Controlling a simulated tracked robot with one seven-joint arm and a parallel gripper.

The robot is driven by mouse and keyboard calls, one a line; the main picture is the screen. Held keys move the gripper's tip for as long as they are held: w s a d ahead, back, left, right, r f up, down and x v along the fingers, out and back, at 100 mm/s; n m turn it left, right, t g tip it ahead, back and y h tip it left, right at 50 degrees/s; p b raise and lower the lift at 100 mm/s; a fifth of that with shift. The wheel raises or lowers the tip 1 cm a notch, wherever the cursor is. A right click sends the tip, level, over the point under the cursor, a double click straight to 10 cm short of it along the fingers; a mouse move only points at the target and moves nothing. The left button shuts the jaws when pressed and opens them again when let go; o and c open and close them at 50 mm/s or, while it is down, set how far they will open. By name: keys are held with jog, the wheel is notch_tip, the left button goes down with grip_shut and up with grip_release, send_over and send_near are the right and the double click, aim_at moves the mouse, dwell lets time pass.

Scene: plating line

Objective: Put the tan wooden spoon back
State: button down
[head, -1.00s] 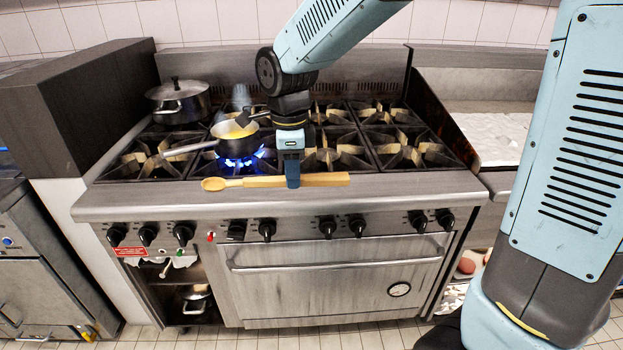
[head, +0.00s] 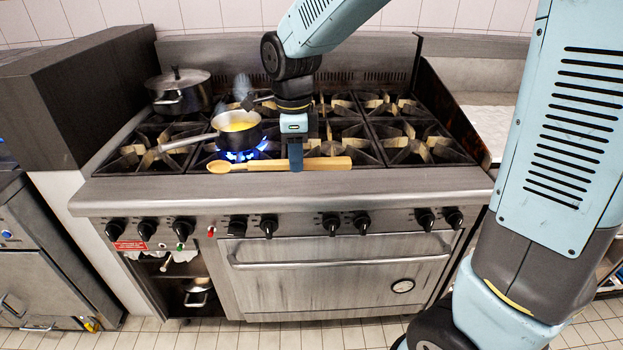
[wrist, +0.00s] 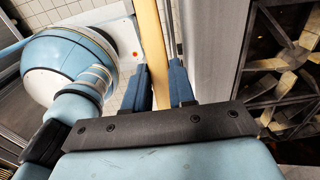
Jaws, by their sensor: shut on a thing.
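The tan wooden spoon (head: 255,165) lies level above the front edge of the stove in the head view, its bowl end to the left and its thick handle end to the right. My gripper (head: 296,164) points down and is shut on the spoon's handle. In the wrist view the handle (wrist: 152,60) runs between the two blue fingers (wrist: 160,90). I cannot tell whether the spoon touches the stove's steel front ledge (head: 400,181) or is held just above it.
A saucepan (head: 237,131) with yellow contents sits over a lit blue flame just behind the spoon, its handle pointing left. A lidded pot (head: 180,92) stands at the back left. Control knobs (head: 331,224) line the stove front. The right burners are empty.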

jog(key=w+d+f, duration=0.4)
jog(key=w, duration=0.3)
send_over(321, 182)
jog(key=f, duration=0.5)
jog(key=shift+s+a+f, duration=0.15)
jog(key=shift+s+f, duration=0.05)
jog(key=shift+w+f, duration=0.1)
jog(key=shift+f, duration=1.55)
jog(key=c, duration=0.9)
grip_release()
jog(key=shift+c, duration=0.2)
